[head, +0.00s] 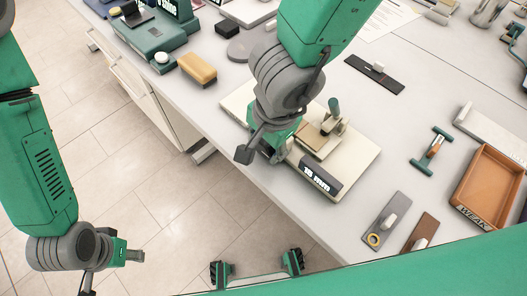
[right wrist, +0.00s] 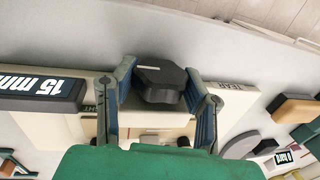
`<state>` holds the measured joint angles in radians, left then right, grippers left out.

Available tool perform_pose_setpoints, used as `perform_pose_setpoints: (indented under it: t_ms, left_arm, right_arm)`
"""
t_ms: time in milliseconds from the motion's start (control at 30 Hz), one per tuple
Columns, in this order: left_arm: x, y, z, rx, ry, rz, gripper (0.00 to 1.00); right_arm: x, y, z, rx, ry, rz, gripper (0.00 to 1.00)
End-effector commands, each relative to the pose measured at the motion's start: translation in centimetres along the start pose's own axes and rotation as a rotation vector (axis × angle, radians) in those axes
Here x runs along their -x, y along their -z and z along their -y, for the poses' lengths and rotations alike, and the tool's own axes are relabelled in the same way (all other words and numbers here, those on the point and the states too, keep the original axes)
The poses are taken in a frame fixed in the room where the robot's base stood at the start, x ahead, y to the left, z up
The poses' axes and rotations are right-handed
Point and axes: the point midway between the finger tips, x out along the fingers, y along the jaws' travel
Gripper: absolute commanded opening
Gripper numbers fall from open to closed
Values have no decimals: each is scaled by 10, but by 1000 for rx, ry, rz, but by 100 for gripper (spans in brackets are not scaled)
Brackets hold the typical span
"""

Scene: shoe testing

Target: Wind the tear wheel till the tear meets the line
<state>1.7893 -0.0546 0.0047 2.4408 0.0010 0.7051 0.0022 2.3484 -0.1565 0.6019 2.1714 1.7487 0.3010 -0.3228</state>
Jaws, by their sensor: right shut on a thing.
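The tear wheel (right wrist: 160,82) is a dark six-sided knob with a white mark on top, seen in the right wrist view. My right gripper (right wrist: 160,78) is shut on it, one finger on each side; in the head view this gripper (head: 272,152) hides the wheel. The wheel belongs to a cream tester (head: 358,168) near the table's front edge. A black display (head: 320,178) on it reads about 15 mm, also seen in the right wrist view (right wrist: 42,88). The tear and the line cannot be made out. My left gripper (head: 132,256) hangs over the floor, away from the table; its opening is unclear.
A tan block (head: 320,137) and a post with a green top (head: 334,112) are on the tester. An orange tray (head: 487,190) marked WEAK stands at the right. A yellow-brown block (head: 198,69) and a green machine (head: 150,38) are at the left. The floor (head: 140,165) is clear.

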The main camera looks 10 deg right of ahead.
Motion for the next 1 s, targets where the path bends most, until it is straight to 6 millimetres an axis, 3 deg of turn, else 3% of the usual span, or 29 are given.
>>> perform_pose_setpoints:
  t_ms: [33,100,400,700,1000]
  left_arm:
    - [-22,-1,0,0,0,0,36]
    - [-39,-2,0,0,0,0,36]
    - [-100,-5,-1,0,0,0,36]
    - [-133,-7,-1,0,0,0,36]
    - [-142,-8,-1,0,0,0,36]
  right_arm:
    - [-7,5,3,1,40,-13,11]
    - [-7,5,3,0,79,-13,11]
    - [-5,5,3,-3,226,-11,11]
    - [-1,6,3,-3,313,-14,11]
    - [2,5,4,-2,343,-14,11]
